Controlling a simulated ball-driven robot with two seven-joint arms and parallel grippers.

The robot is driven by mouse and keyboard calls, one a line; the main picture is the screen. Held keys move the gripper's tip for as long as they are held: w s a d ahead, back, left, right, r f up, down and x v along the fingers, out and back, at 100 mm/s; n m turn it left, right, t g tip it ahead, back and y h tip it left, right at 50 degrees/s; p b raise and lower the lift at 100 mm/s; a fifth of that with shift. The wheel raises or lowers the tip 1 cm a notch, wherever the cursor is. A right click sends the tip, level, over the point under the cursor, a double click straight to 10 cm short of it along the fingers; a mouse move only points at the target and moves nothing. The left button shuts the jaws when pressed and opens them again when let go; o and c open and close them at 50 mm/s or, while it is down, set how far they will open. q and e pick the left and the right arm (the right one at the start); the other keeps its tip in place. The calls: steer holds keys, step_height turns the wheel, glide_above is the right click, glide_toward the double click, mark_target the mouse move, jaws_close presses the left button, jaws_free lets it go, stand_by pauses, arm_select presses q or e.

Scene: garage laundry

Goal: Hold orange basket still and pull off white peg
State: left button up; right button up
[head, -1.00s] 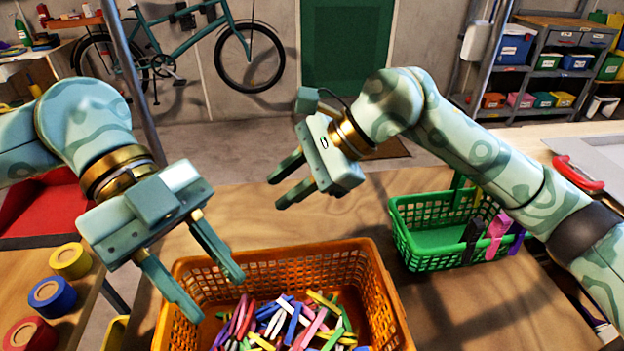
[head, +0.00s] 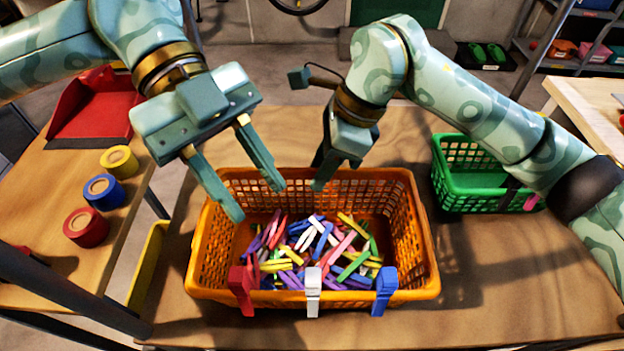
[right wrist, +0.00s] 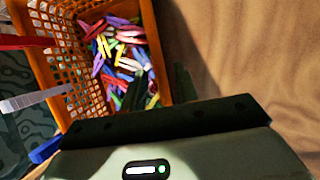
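The orange basket (head: 425,250) stands on the wooden table with many loose coloured pegs inside. The white peg (head: 313,290) is clipped upright on its near rim, between a red peg (head: 241,290) and a blue peg (head: 384,290). The white peg also shows at the left of the right wrist view (right wrist: 35,99). My left gripper (head: 252,200) is open and empty, with its fingers over the basket's left part. My right gripper (head: 324,175) is near the basket's far rim, away from the white peg; its fingers look apart and empty.
A green basket (head: 450,205) stands to the right, partly hidden by my right arm. Red, blue and yellow rolls (head: 104,192) and a red dustpan (head: 95,115) lie on the left table.

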steer(key=shift+x, duration=2.25)
jaws_close()
